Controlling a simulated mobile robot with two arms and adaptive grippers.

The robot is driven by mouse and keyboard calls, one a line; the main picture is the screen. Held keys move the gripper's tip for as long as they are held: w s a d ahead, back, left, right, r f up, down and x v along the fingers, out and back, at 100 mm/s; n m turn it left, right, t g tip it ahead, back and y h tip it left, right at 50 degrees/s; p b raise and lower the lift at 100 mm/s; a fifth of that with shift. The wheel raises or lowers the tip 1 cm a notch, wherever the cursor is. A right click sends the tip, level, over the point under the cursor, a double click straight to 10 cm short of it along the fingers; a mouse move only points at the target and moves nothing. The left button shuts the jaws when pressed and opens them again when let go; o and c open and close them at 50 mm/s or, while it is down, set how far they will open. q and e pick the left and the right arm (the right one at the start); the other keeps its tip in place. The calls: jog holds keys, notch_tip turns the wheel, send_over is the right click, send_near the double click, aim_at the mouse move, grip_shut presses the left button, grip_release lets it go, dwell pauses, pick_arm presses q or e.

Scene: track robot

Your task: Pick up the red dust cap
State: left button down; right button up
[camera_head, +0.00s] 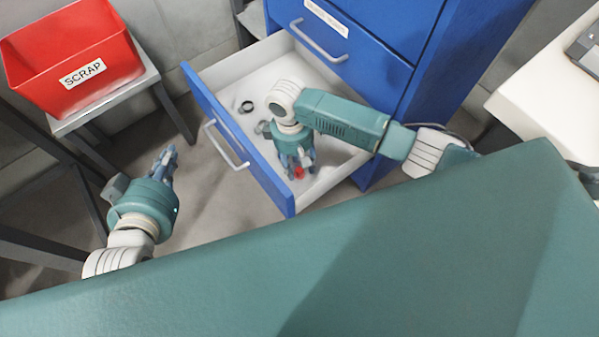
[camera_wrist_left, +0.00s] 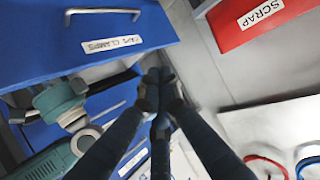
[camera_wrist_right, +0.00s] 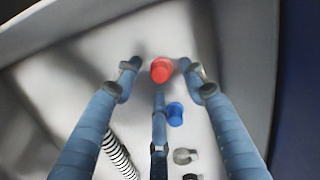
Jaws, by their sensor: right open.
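The red dust cap (camera_head: 299,172) is in the open blue drawer, near its front right corner. In the right wrist view the red cap (camera_wrist_right: 161,70) is on the pale drawer floor, between the spread fingertips of my right gripper (camera_wrist_right: 158,64). That gripper is open and points down into the drawer; I cannot tell whether a finger touches the cap. My left gripper (camera_head: 168,162) is outside the drawer, to its left, over the floor. In the left wrist view its fingers (camera_wrist_left: 160,82) come together at the tips with nothing between them.
A blue cap (camera_wrist_right: 175,114), a grey fitting (camera_wrist_right: 185,156) and a striped piece (camera_wrist_right: 121,156) lie near the red cap. A dark ring (camera_head: 246,107) is further back in the drawer (camera_head: 240,145). The red scrap bin (camera_head: 72,57) stands on a table at left.

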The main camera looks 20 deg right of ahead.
jog(key=shift+d+f, duration=0.1)
jog(key=shift+f, duration=0.6)
pick_arm(q)
jog(key=r, duration=0.1)
jog(key=w+r+t, duration=0.1)
jog(key=r, duration=0.1)
jog(key=shift+w+d, duration=0.3)
jog(key=shift+d, duration=0.05)
pick_arm(e)
jog(key=c, duration=0.8)
jog(key=shift+s, duration=0.1)
jog(key=shift+c, duration=0.2)
jog(key=shift+r, duration=0.15)
